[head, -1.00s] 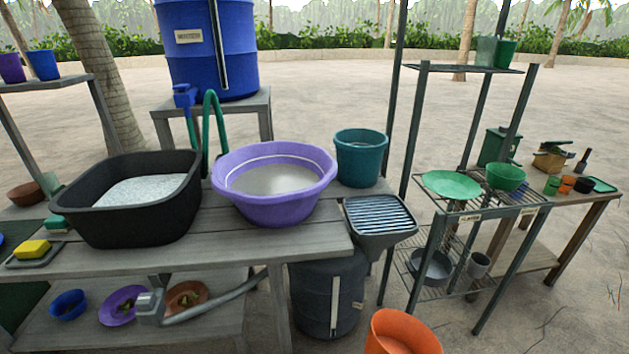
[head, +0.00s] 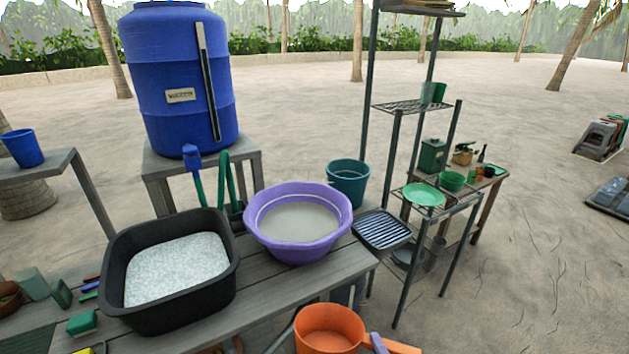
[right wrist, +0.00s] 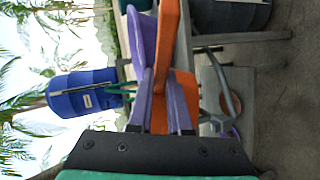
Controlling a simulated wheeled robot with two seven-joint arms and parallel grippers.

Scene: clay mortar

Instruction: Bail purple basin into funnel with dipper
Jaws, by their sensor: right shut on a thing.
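The purple basin (head: 300,243) stands upright on the bench and holds greyish liquid. The funnel (head: 383,230), dark with a slatted grate on top, sits at the bench's right end, right of the basin. The orange dipper (head: 327,342) is at the bottom of the head view, in front of the bench and below the basin; its inside looks empty. My right gripper (head: 378,344) is shut on the dipper's handle. In the right wrist view its purple fingers (right wrist: 159,115) close around the orange handle. My left gripper is not in view.
A black tub (head: 117,280) of white grains stands left of the basin. A teal bucket (head: 348,185) is behind the basin's right side. A blue barrel (head: 180,90) stands behind the bench. A metal shelf rack (head: 397,150) rises right of the funnel.

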